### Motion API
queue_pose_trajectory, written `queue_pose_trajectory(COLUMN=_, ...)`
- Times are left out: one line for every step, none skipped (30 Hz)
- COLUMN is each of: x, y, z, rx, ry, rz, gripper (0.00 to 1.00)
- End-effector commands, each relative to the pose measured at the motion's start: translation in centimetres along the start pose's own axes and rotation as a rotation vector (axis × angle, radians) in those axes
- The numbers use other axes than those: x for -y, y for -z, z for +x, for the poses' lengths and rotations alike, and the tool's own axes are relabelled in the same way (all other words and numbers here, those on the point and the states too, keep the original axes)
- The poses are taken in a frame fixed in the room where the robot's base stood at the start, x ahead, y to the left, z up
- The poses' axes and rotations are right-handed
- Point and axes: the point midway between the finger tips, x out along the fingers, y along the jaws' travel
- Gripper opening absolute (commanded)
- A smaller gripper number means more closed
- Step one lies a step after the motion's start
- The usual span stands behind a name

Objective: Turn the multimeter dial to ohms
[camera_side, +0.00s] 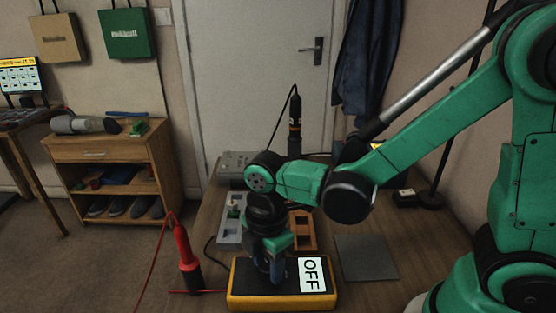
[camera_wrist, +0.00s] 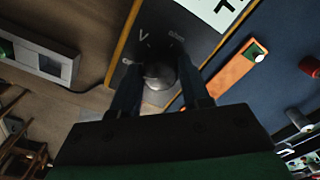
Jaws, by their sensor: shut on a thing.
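The multimeter (camera_side: 238,290) has a yellow case and a dark face and lies on the bench at the bottom centre of the side view. Its white display reads "OFF" (camera_side: 311,275). In the wrist view its dark face (camera_wrist: 195,22) shows a "V" mark and an "ohm" mark above the dial. The round dark dial (camera_wrist: 160,75) sits between my two fingers. My gripper (camera_wrist: 160,85) points down at the meter and is shut on the dial. In the side view my gripper (camera_side: 272,272) hides the dial. The dial's pointer direction is too dark to tell.
A red probe (camera_side: 185,250) with a black base stands left of the meter, with a red lead. A grey tray (camera_side: 230,232) and an orange-brown tray (camera_side: 302,230) lie behind the meter. A dark flat mat (camera_side: 366,257) lies to its right. A black cylindrical tool (camera_side: 295,120) stands upright farther back.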

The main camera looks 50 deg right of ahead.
Motion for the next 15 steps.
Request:
queue_pose_trajectory(x=0.03, y=0.02, z=0.0, rx=0.0, ry=0.002, rz=0.027, gripper=0.0)
queue_pose_trajectory(x=0.02, y=0.02, z=0.01, rx=0.0, ry=0.002, rz=0.047, gripper=0.0)
queue_pose_trajectory(x=0.02, y=0.03, z=0.01, rx=0.0, ry=0.002, rz=0.076, gripper=0.0)
queue_pose_trajectory(x=0.02, y=0.03, z=0.01, rx=0.0, ry=0.002, rz=0.098, gripper=0.0)
queue_pose_trajectory(x=0.02, y=0.03, z=0.01, rx=0.0, ry=0.002, rz=0.123, gripper=0.0)
queue_pose_trajectory(x=0.02, y=0.03, z=0.01, rx=0.0, ry=0.002, rz=0.157, gripper=0.0)
queue_pose_trajectory(x=0.02, y=0.03, z=0.01, rx=0.0, ry=0.002, rz=0.185, gripper=0.0)
queue_pose_trajectory(x=0.02, y=0.03, z=0.01, rx=0.0, ry=0.002, rz=0.213, gripper=0.0)
queue_pose_trajectory(x=0.02, y=0.04, z=0.02, rx=0.0, ry=0.002, rz=0.25, gripper=0.0)
queue_pose_trajectory(x=0.02, y=0.04, z=0.02, rx=0.0, ry=0.002, rz=0.279, gripper=0.0)
queue_pose_trajectory(x=0.02, y=0.04, z=0.02, rx=0.0, ry=0.002, rz=0.308, gripper=0.0)
queue_pose_trajectory(x=0.02, y=0.04, z=0.02, rx=0.0, ry=0.002, rz=0.345, gripper=0.0)
queue_pose_trajectory(x=0.02, y=0.04, z=0.02, rx=0.0, ry=0.001, rz=0.374, gripper=0.0)
queue_pose_trajectory(x=0.02, y=0.05, z=0.02, rx=-0.001, ry=0.001, rz=0.403, gripper=0.0)
queue_pose_trajectory(x=0.02, y=0.05, z=0.02, rx=-0.001, ry=0.001, rz=0.44, gripper=0.0)
